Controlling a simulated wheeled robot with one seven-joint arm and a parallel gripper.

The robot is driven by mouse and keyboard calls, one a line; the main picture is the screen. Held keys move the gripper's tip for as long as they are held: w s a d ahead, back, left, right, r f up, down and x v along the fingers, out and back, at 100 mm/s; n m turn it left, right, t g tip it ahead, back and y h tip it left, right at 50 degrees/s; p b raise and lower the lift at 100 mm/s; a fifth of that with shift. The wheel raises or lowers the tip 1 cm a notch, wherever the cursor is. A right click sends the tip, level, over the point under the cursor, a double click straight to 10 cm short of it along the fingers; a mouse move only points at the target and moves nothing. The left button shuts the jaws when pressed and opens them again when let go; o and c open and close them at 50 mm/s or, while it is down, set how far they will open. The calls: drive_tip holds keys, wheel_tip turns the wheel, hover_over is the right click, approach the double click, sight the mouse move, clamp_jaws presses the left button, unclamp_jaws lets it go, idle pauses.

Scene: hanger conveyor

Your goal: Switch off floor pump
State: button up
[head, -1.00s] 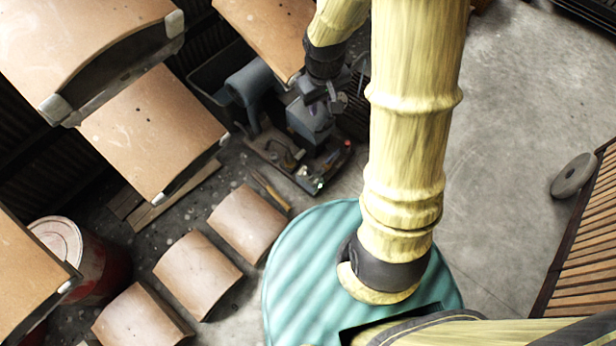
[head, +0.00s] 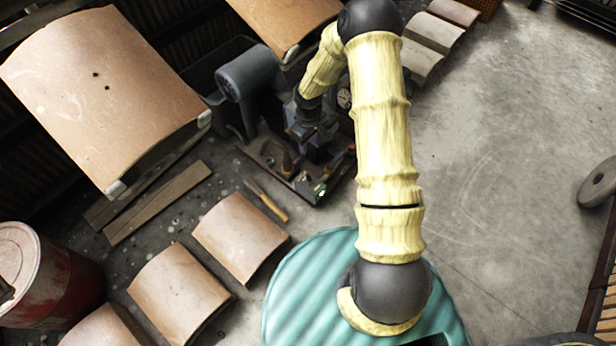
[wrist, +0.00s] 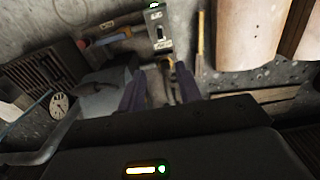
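The floor pump (head: 250,75) is a blue-grey machine with a cylindrical motor, on a dark base on the floor, left of my arm in the head view. A green light shows at the base's near corner (head: 322,190). In the wrist view, a grey switch box (wrist: 157,18) with a dark toggle and a lit green lamp stands ahead of my fingers. My gripper (wrist: 160,80) is open, its two dark fingers apart, pointing toward the box. I see no contact with the toggle. In the head view my gripper (head: 308,132) is over the pump base, its fingertips unclear.
A round gauge (wrist: 60,105) and a vented grille (wrist: 42,72) lie left in the wrist view. Curved tan panels (head: 110,90) hang overhead; others (head: 240,235) lower down. A red drum (head: 55,275) stands left. A yellow-handled tool (head: 268,200) lies beside the pump.

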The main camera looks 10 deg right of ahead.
sight(308, 175)
drive_tip(key=shift+w+f, duration=0.2)
drive_tip(key=shift+f, duration=0.75)
drive_tip(key=shift+f, duration=0.1)
wheel_tip(308, 175, down, 17)
drive_tip(key=b, duration=0.8)
drive_tip(key=shift+f, duration=0.1)
clamp_jaws()
